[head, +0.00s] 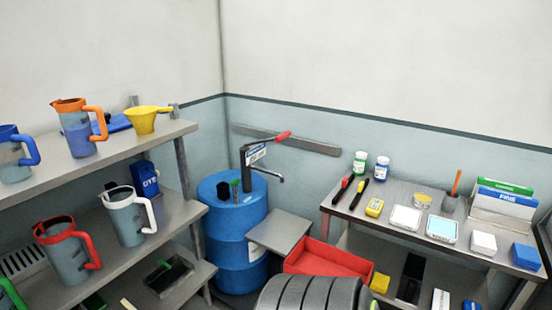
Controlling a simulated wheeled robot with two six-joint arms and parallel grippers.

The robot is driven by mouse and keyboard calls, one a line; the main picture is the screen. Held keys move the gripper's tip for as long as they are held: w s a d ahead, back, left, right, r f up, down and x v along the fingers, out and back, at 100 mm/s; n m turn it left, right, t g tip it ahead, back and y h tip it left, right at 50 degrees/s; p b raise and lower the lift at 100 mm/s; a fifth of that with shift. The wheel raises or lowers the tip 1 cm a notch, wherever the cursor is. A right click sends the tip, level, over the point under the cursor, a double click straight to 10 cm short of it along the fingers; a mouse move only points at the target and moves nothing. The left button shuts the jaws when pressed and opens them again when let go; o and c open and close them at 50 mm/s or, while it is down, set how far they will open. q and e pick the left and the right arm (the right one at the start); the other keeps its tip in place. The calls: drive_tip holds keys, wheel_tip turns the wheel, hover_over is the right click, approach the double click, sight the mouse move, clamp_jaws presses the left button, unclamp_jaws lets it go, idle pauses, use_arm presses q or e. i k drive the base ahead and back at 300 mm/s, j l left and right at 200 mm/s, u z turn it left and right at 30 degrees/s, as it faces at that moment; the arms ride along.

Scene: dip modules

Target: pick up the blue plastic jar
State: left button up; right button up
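Two small jars stand side by side at the back left of the right-hand bench in the head view. Neither of my grippers is in view.
A red tray (328,258) lies lower. Shelves with jugs (128,218) fill the left.

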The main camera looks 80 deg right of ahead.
sight(381, 169)
drive_tip(key=z, duration=3.15)
drive_tip(key=i+l+z, duration=0.25)
drive_tip(key=i+l, duration=0.2)
drive_tip(key=i+l+z, duration=0.25)
drive_tip(key=i+l, duration=0.15)
drive_tip(key=i, duration=0.05)
